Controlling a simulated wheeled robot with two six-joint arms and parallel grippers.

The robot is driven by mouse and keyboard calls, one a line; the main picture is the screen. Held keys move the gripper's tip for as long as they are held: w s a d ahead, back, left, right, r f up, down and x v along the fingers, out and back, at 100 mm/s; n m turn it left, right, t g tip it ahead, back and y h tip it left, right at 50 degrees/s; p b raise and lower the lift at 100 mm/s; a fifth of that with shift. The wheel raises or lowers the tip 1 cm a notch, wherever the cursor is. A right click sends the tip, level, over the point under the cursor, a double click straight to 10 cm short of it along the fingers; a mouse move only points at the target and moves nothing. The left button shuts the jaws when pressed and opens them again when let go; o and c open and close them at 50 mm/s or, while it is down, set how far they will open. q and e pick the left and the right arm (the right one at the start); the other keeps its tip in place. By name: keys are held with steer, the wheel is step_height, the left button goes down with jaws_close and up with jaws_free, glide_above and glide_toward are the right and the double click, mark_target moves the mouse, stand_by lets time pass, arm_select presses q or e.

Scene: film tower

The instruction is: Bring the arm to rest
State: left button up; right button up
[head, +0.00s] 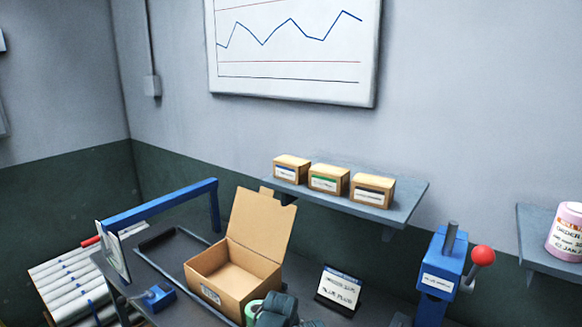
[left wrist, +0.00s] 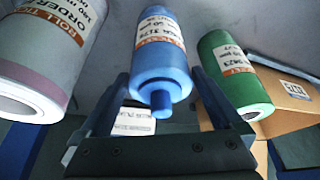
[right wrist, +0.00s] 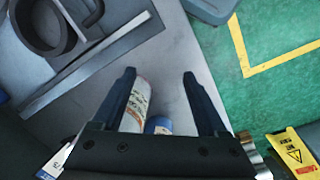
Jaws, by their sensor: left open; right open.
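My left gripper (left wrist: 161,78) is open in the left wrist view. A blue roll (left wrist: 162,60) with an orange and white label shows between its fingers; I cannot tell whether they touch it. A pale roll (left wrist: 50,55) is on the left and a green roll (left wrist: 238,85) on the right. My right gripper (right wrist: 159,75) is open in the right wrist view, over a grey surface. A white labelled roll (right wrist: 137,103) and a blue round end (right wrist: 158,125) show between and below its fingers.
An open cardboard box (head: 235,270) stands on the dark bench beside a blue frame (head: 165,200). Small boxes (head: 328,178) sit on a wall shelf (head: 400,205). A blue press with a red knob (head: 440,270) stands right. A yellow sign (right wrist: 293,150) is on the green floor.

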arm_select(q)
steer(key=b+x, duration=0.3)
steer(key=x, duration=0.1)
steer(key=shift+f, duration=0.15)
arm_select(e)
step_height(320, 180, down, 4)
steer(key=shift+f, duration=0.1)
arm_select(q)
step_height(320, 180, up, 11)
steer(key=p, duration=1.1)
steer(key=shift+b+x, duration=0.85)
steer(key=shift+b, duration=0.05)
steer(key=shift+w+f+b, duration=0.25)
steer(key=shift+f+b, duration=0.15)
steer(key=shift+f, duration=0.1)
steer(key=shift+r, duration=0.1)
arm_select(e)
step_height(320, 180, up, 9)
steer(key=shift+f, duration=0.15)
arm_select(q)
steer(key=shift+s, duration=0.1)
